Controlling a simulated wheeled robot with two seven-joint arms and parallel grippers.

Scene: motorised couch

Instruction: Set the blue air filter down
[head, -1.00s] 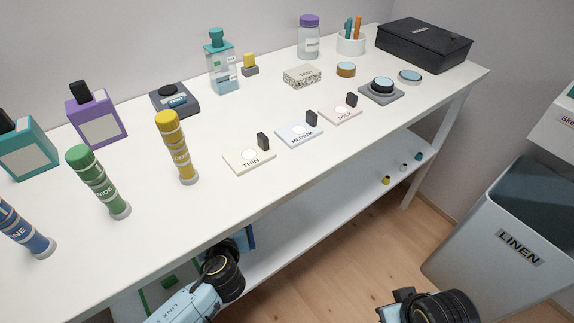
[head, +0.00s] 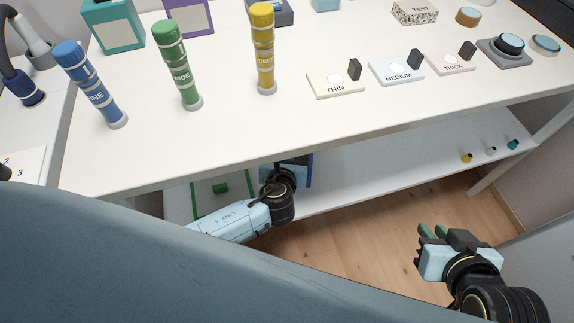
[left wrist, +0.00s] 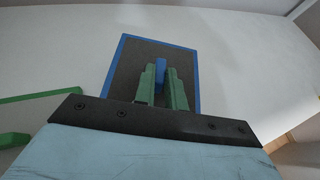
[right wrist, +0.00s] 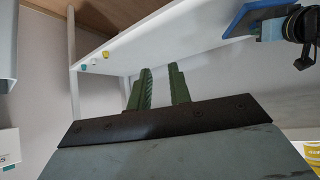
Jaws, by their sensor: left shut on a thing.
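The blue air filter (head: 308,170) is a flat panel with a blue rim and a dark face. In the head view it is at the lower shelf, partly hidden by my left gripper (head: 281,183). In the left wrist view, the filter (left wrist: 124,72) lies beyond the green fingers (left wrist: 161,82), which are shut on its blue tab (left wrist: 160,70). The right wrist view also shows the filter (right wrist: 250,14) near the shelf; I cannot tell whether it touches the shelf. My right gripper (head: 432,231) is empty, its green fingers (right wrist: 160,75) apart, in front of the shelf.
A green-framed panel (head: 221,187) lies on the lower shelf (head: 385,160), left of the blue filter. Several small coloured knobs (head: 490,151) sit at the shelf's right. The tabletop (head: 215,135) above holds tubes and labelled plates. The shelf's middle is clear.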

